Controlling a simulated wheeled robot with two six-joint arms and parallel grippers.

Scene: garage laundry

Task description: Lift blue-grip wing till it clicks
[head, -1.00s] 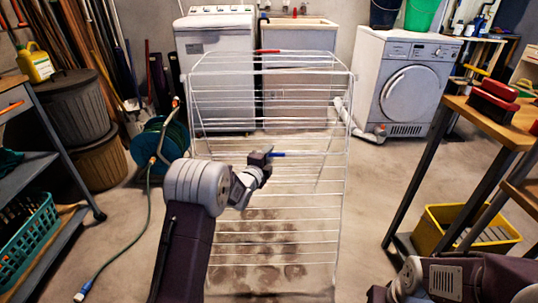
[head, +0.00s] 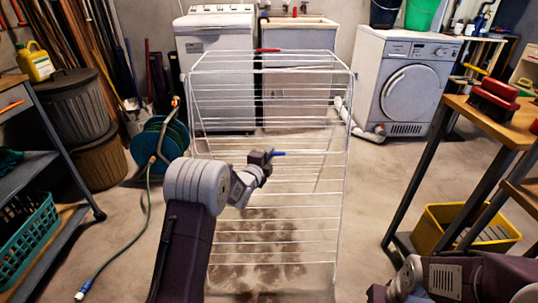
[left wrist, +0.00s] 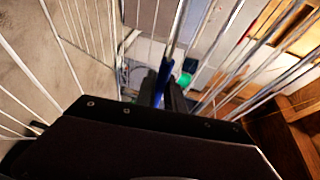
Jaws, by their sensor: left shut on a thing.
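The white wire drying rack (head: 340,200) stands in the middle of the head view. Its wire wing rises toward me, with bars running across. A blue grip (head: 279,153) shows at the tip of my left gripper (head: 267,157), which is shut on it. In the left wrist view the blue grip (left wrist: 162,80) stands between the dark fingers, with white bars on both sides. A red grip (head: 268,51) is on the rack's far edge. Part of my right arm shows at the lower right, but its gripper is not in view.
A washing machine (head: 214,75) and a sink cabinet (head: 300,35) stand behind the rack, with a dryer (head: 405,85) at the right. A green hose (head: 148,205) lies on the floor at the left. A workbench (head: 500,120) and yellow crate (head: 440,225) are at the right.

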